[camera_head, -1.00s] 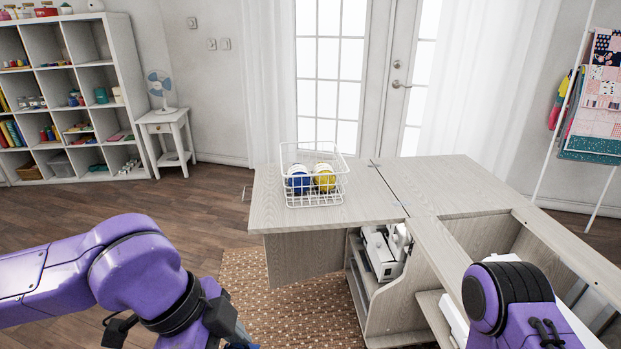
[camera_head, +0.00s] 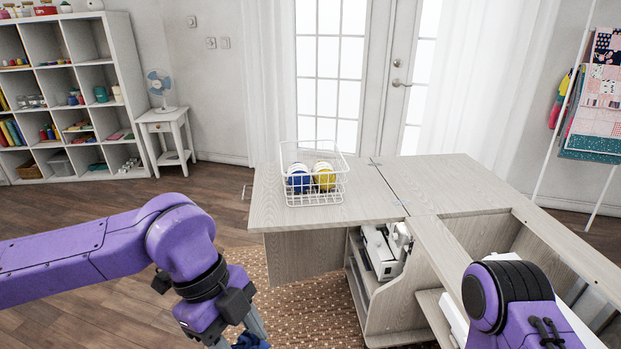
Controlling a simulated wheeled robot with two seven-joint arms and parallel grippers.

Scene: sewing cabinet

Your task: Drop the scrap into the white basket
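The white wire basket (camera_head: 316,199) stands on the left leaf of the sewing cabinet (camera_head: 268,207). A blue spool (camera_head: 299,178) and a yellow spool (camera_head: 324,177) are inside it. My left gripper (camera_head: 252,338) is at the bottom edge, in front of and below the cabinet leaf, pointing down. Something dark blue (camera_head: 250,342) shows at its fingers, probably the scrap, but it is cut off by the frame edge. Whether the fingers are closed on it is not clear. My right arm is at the lower right, and its gripper is out of the frame.
The cabinet's right top (camera_head: 440,182) is bare. A white sewing machine (camera_head: 382,250) sits inside the cabinet below. A patterned rug (camera_head: 300,305) lies on the floor. A cube shelf (camera_head: 75,100) and a small table with a fan (camera_head: 160,90) stand at the back left.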

